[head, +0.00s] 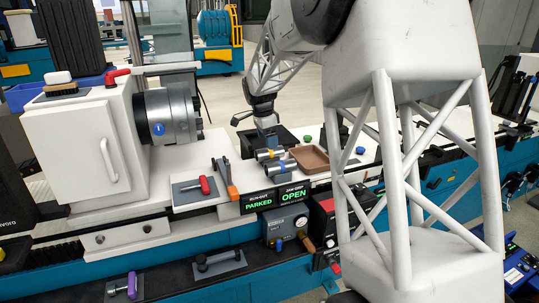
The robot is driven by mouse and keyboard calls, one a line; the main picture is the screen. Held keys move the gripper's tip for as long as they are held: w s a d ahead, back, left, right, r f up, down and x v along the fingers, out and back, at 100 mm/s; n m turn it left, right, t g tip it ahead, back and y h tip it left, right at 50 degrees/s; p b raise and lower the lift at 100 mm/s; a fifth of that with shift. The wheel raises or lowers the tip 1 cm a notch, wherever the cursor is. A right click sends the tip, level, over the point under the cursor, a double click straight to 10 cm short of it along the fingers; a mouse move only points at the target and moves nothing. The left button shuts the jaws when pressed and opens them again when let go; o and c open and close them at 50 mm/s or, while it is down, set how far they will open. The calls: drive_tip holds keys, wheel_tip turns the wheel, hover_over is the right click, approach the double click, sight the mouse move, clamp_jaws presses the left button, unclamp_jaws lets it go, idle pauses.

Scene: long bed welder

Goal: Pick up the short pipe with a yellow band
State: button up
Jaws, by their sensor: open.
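Two short grey pipes lie side by side on the welder's bed ledge, left of the brown tray. The farther short pipe with a yellow band (269,154) is nearest below my gripper. The nearer pipe has a blue band (280,167). My gripper (268,138) hangs pointing down just behind and above the yellow-banded pipe, with its jaws open. The fingers are small in view, and I cannot tell the exact gap between them and the pipe.
The empty brown tray (311,170) sits right of the pipes. An orange-based clamp (231,189) stands left of them. Two signs read PARKED (259,203) and OPEN (291,195) in front. The grey chuck (170,116) is at left. My arm blocks the right side.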

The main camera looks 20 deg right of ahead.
sight(269, 154)
drive_tip(key=shift+w+d+f, duration=0.1)
drive_tip(key=shift+d+f, duration=0.1)
drive_tip(key=shift+f, duration=1)
drive_tip(key=shift+w+d+f, duration=0.1)
drive_tip(key=shift+d+f, duration=0.1)
drive_tip(key=shift+f, duration=1)
drive_tip(key=shift+c, duration=0.2)
drive_tip(key=c, duration=1.2)
